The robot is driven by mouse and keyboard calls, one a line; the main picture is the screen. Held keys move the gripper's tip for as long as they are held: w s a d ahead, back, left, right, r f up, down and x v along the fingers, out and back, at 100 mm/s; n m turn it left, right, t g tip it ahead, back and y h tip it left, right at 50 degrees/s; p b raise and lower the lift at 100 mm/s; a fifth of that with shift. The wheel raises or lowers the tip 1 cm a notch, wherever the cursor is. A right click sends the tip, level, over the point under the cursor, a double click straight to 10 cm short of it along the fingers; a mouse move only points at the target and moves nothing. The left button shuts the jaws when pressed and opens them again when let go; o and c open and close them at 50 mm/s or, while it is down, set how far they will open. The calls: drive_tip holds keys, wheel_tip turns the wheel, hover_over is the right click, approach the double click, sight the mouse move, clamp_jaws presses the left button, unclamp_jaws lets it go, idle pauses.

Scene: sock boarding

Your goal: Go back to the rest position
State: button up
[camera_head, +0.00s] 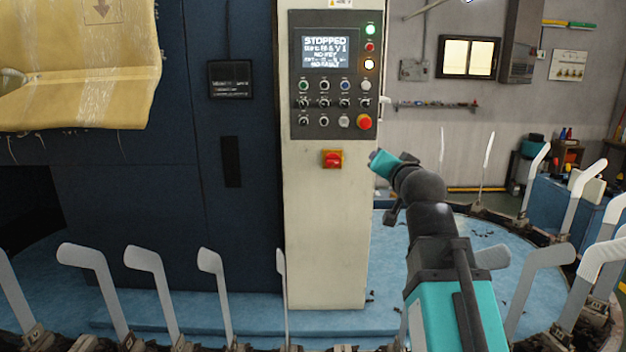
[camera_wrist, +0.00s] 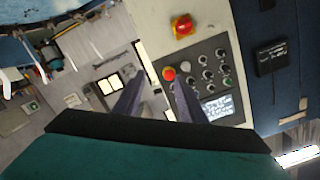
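In the wrist view my gripper (camera_wrist: 158,82) shows two dark fingers standing apart, with nothing between them. In the head view my arm rises from the lower right, and its teal end is near the right edge of the cream control cabinet (camera_head: 325,230); the fingers are not clear there. The control panel (camera_head: 336,85) has a lit screen reading STOPPED, several buttons and knobs, and a red emergency button (camera_head: 364,122). In the wrist view the panel (camera_wrist: 215,80) appears upside down, with the red button (camera_wrist: 168,73) just beyond the fingers.
A red rotary switch (camera_head: 332,159) is below the panel. Several pale upright sock boards (camera_head: 150,262) ring the blue platform (camera_head: 240,312) on both sides of my arm. A yellow cover (camera_head: 80,75) hangs upper left. A grey wall (camera_head: 450,130) stands behind on the right.

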drive_tip(key=w+f+g, duration=0.2)
drive_tip(key=f, duration=1.2)
drive_tip(key=w+f+g, duration=0.2)
drive_tip(key=f+g, duration=0.1)
drive_tip(key=f, duration=1.2)
drive_tip(key=s+f+g, duration=0.2)
drive_tip(key=s+f, duration=0.2)
drive_tip(key=f, duration=1)
drive_tip(key=s+f+g, duration=0.3)
drive_tip(key=s+f, duration=0.1)
drive_tip(key=f, duration=1)
drive_tip(key=s+f+n+g, duration=0.2)
drive_tip(key=s+f+g, duration=0.4)
drive_tip(key=s+f, duration=1.45)
drive_tip(key=s+f+n+g, duration=0.2)
drive_tip(key=s+f+g, duration=0.1)
drive_tip(key=s, duration=0.7)
drive_tip(key=s+f+n+g, duration=0.1)
drive_tip(key=s+f+g, duration=0.2)
drive_tip(key=s, duration=0.8)
wheel_tip(320, 180, down, 3)
drive_tip(key=shift+a+r+n+h, duration=0.2)
drive_tip(key=shift+n+h, duration=0.1)
drive_tip(key=shift+n, duration=0.1)
